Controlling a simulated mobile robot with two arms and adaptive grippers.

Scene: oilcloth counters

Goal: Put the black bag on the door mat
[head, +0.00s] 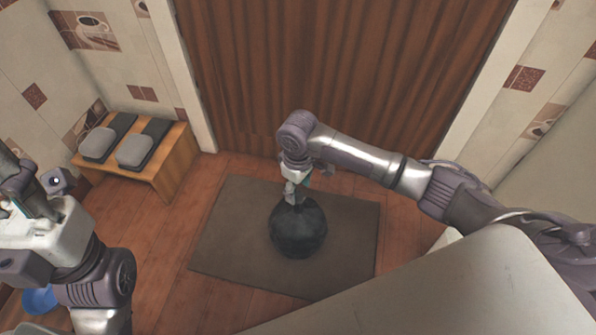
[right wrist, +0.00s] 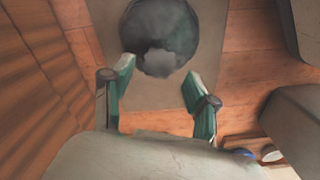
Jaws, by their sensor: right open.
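The black bag (head: 298,232), round and dark, stands on the grey-brown door mat (head: 225,245), right of the mat's middle line or near it. The bag also shows in the right wrist view (right wrist: 160,30), with the mat (right wrist: 150,98) around it. My right gripper (head: 297,193) is just above the bag's top in the head view. In the right wrist view its two green-edged fingers (right wrist: 160,75) are spread apart with nothing between them, and the bag lies beyond the tips. My left arm shows at the left of the head view, but its fingers do not.
A low wooden bench (head: 165,172) with grey and black items stands by the left wall. A brown corrugated door (head: 340,75) is behind the mat. A blue bowl (head: 40,299) is at the lower left. The red-brown floor left of the mat is clear.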

